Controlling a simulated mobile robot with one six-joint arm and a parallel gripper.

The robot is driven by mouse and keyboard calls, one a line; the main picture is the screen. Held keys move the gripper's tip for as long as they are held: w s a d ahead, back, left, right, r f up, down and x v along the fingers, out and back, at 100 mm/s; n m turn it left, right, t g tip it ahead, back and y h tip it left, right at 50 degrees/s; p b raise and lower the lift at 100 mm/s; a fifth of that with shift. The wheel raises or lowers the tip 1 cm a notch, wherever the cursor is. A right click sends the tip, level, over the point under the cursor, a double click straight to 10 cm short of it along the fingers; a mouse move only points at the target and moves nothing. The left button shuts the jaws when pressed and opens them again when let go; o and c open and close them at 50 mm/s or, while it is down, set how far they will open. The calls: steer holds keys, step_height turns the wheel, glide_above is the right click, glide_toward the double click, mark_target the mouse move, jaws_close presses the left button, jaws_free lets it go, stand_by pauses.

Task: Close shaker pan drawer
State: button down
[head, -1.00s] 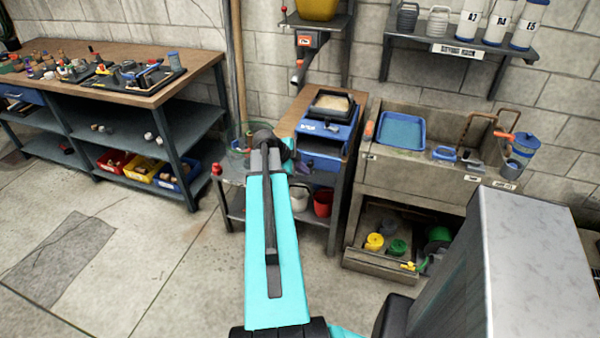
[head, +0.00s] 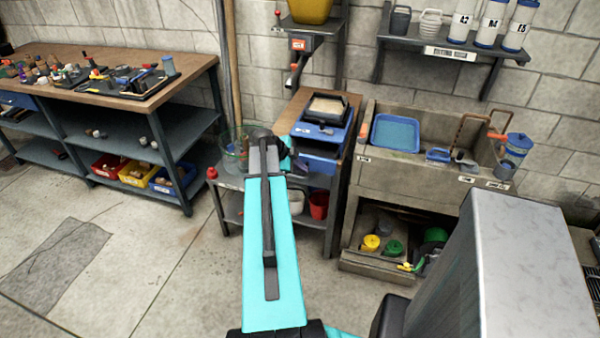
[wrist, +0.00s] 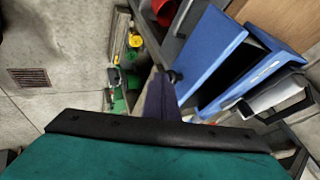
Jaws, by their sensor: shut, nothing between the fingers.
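The shaker (head: 325,128) is a blue box with a sand-filled tray on top, on a wooden-topped stand against the wall. Its blue pan drawer (head: 318,163) shows low on its front, partly behind my arm. In the wrist view the drawer front (wrist: 213,52) stands out from the shaker body (wrist: 262,75), with a dark gap between them. A round black knob (wrist: 172,76) is on the drawer front. My gripper (wrist: 160,84) is shut and empty, its tip close beside the knob; I cannot tell whether they touch. In the head view my arm hides the fingers.
A stone sink (head: 440,171) with a blue tray (head: 397,132) stands to the right. A glass vessel (head: 234,155) is just left of my wrist. A red bucket (head: 318,205) sits on the stand's lower shelf.

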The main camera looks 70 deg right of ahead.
steer(key=d+b, duration=0.1)
steer(key=d, duration=0.2)
steer(key=d+b, duration=0.2)
steer(key=d, duration=0.2)
steer(key=d+b, duration=0.2)
steer(key=d, duration=0.2)
steer(key=shift+w+f, duration=0.15)
steer(key=shift+w, duration=0.2)
steer(key=shift+d+r, duration=0.25)
steer(key=shift+d, duration=0.2)
steer(key=shift+a, duration=0.1)
steer(key=shift+a+f+b, duration=0.15)
steer(key=shift+a+b, duration=0.3)
steer(key=shift+a, duration=0.05)
steer(key=a+b, duration=0.1)
steer(key=a, duration=0.2)
steer(key=shift+s+a+f, duration=0.1)
steer(key=shift+s+a, duration=0.1)
steer(key=b, duration=0.1)
glide_toward(306, 155)
steer(key=shift+s+d+f, duration=0.2)
steer(key=shift+d+f, duration=0.1)
steer(key=shift+f, duration=0.2)
